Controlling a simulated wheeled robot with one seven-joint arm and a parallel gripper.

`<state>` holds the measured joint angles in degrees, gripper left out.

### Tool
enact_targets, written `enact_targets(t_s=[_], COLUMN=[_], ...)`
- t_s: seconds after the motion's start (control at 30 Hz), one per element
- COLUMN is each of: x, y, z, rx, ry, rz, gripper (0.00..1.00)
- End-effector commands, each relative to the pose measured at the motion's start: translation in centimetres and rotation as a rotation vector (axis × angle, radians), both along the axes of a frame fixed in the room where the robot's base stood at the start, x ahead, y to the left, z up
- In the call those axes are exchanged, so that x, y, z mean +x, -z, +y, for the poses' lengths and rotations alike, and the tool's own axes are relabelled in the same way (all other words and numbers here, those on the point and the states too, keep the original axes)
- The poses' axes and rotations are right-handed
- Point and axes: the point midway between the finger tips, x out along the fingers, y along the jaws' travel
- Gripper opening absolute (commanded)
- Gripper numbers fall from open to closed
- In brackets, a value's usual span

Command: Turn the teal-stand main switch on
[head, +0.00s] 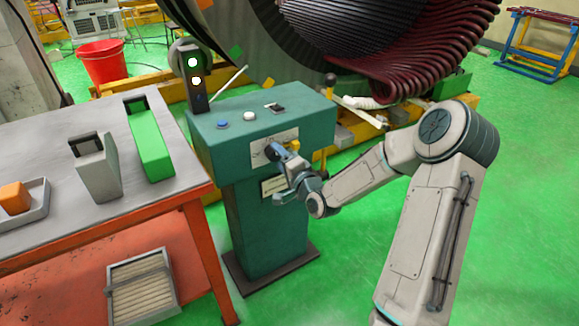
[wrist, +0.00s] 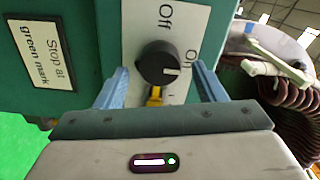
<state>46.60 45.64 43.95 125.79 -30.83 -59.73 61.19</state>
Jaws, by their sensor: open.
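The teal stand (head: 262,215) is left of centre in the head view, with a white switch plate on its front. The main switch, a round black knob (wrist: 158,65), sits on that plate in the wrist view. Its white mark points right, toward the "On" lettering; "Off" is printed above. My gripper (wrist: 160,84) is open, with one blue finger on each side of the knob and visible gaps between. In the head view my gripper (head: 283,165) is at the stand's front and partly hides the knob. A yellow part shows just below the knob in the wrist view.
A blue button (head: 222,124) and a white button (head: 249,116) are on the stand's top. A signal light (head: 196,80) behind it shows green and pale lamps lit. An orange table (head: 150,195) stands left, and dark red coils (head: 425,70) hang at upper right.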

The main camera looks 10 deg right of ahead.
Motion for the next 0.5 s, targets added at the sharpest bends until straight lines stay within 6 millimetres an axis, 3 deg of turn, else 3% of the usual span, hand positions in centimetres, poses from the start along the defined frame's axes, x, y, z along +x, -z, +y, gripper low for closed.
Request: enact_targets(t_s=[0.17, 0.5], x=[-2.6, -9.8], y=[-0.1, -0.1], z=[-1.0, -3.3], rx=[-0.001, 0.0], ry=[0.003, 0.004], rz=[0.002, 0.003], gripper=[0.63, 0.63])
